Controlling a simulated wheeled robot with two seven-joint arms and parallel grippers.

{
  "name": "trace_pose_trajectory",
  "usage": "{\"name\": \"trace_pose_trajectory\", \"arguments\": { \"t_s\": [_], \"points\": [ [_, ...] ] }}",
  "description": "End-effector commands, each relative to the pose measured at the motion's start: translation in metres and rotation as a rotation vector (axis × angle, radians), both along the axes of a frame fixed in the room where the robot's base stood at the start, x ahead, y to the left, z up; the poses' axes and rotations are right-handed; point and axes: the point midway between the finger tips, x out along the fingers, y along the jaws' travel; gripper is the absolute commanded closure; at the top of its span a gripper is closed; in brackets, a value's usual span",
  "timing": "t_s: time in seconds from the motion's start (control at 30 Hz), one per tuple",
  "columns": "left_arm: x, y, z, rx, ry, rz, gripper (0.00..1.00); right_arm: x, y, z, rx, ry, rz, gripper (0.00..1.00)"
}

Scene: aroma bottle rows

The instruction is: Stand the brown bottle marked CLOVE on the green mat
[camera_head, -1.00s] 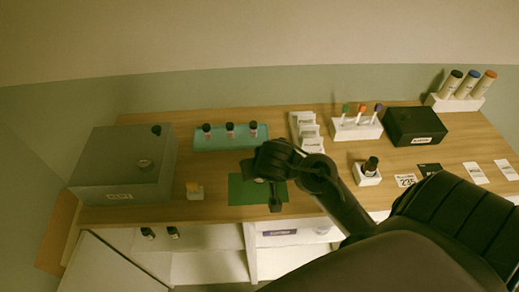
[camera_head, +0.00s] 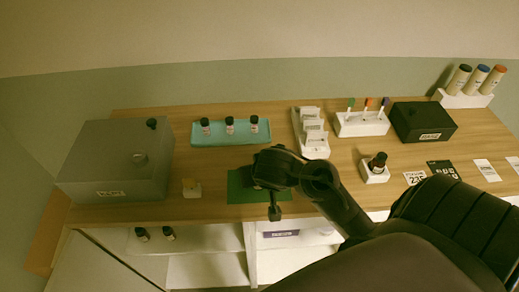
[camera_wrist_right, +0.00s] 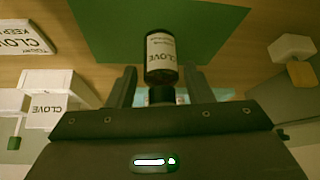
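The brown CLOVE bottle (camera_wrist_right: 161,55) is upright in the right wrist view, which shows the scene upside down. Its base overlaps the green mat (camera_wrist_right: 100,30) and it appears to stand on it, though the contact is not clear. My right gripper (camera_wrist_right: 156,74) has a finger on each side of the bottle, with narrow gaps showing; it looks open. In the head view my right arm (camera_head: 325,185) reaches over the green mat (camera_head: 236,188) and hides the bottle there. My left gripper is not in view.
A teal tray (camera_head: 204,141) with three dark bottles lies behind the mat. A small yellow-topped block (camera_head: 192,189) and a grey box (camera_head: 115,160) stand left. A white holder with a dark bottle (camera_head: 377,163) and a black box (camera_head: 423,121) stand right.

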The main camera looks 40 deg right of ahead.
Motion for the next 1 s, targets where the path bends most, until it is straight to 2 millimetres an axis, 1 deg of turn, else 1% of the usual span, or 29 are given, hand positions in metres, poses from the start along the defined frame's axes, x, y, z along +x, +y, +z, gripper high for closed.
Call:
{"name": "trace_pose_trajectory", "arguments": {
  "t_s": [0.37,0.47,0.57,0.67,0.73,0.8,1.0],
  "points": [
    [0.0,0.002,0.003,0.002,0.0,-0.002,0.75,0.0,0.0,0.003,0.001,-0.001,0.0,0.46],
    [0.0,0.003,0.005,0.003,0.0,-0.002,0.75,-0.002,0.002,0.01,0.004,-0.002,-0.001,0.46],
    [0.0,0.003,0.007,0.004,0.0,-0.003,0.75,-0.011,0.005,0.025,0.006,-0.004,-0.002,0.46],
    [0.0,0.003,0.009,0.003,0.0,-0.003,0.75,-0.023,0.009,0.044,0.006,-0.004,-0.002,0.46],
    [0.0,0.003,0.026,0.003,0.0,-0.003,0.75,-0.03,0.01,0.062,-0.003,0.0,0.001,0.46],
    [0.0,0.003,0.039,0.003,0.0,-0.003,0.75,-0.035,0.012,0.071,-0.005,0.002,0.003,0.46],
    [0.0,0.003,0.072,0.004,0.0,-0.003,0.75,-0.046,0.016,0.09,-0.007,0.002,0.004,0.46]
  ]
}}
